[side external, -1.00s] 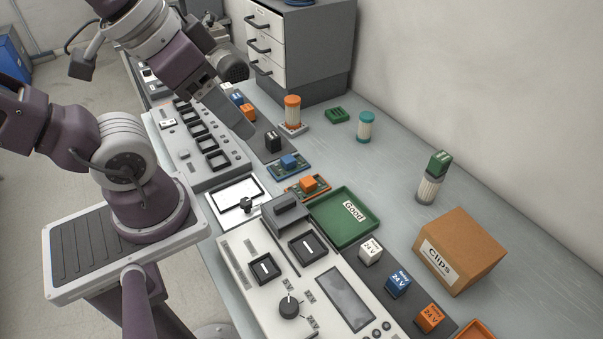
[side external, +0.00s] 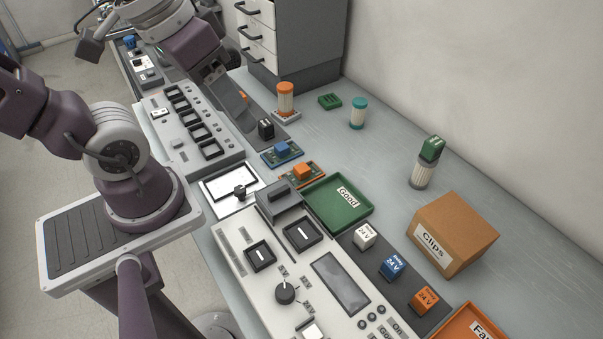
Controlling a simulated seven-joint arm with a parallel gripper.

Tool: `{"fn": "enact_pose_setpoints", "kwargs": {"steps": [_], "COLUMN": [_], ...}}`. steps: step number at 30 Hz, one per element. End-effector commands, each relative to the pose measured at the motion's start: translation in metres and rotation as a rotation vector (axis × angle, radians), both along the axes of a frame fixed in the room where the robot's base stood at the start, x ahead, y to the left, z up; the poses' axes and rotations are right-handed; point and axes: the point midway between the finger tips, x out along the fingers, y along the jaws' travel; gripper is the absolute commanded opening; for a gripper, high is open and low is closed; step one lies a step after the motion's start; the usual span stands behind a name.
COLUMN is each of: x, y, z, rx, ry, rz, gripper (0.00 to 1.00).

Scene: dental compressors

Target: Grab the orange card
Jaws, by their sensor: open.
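The orange card (side external: 317,180) is a small orange-edged circuit board with an orange block on it. It lies flat on the bench, just behind the green tray. A similar blue card (side external: 268,158) lies beyond it. My gripper (side external: 232,98) is at the upper left, above the far end of the long grey panel and well apart from the orange card. It is open, with nothing seen in it. Its fingers are partly hidden by my wrist and seen at a steep angle.
The green "Good" tray (side external: 318,216) and grey control console (side external: 240,234) are in front of the orange card.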

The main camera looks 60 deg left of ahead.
Motion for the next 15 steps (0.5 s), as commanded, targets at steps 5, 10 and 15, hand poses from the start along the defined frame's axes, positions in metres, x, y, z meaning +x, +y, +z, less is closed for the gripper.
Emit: {"fn": "enact_pose_setpoints", "kwargs": {"steps": [5, 10, 15], "x": [0.038, 0.091, 0.132], "y": [-0.009, 0.007, 0.048], "z": [-0.042, -0.088, -0.143], "rx": [-0.339, -0.786, -1.203], "ry": [0.398, 0.711, 0.892], "rz": [0.329, 0.756, 1.164], "gripper": [0.56, 0.56, 0.56]}}
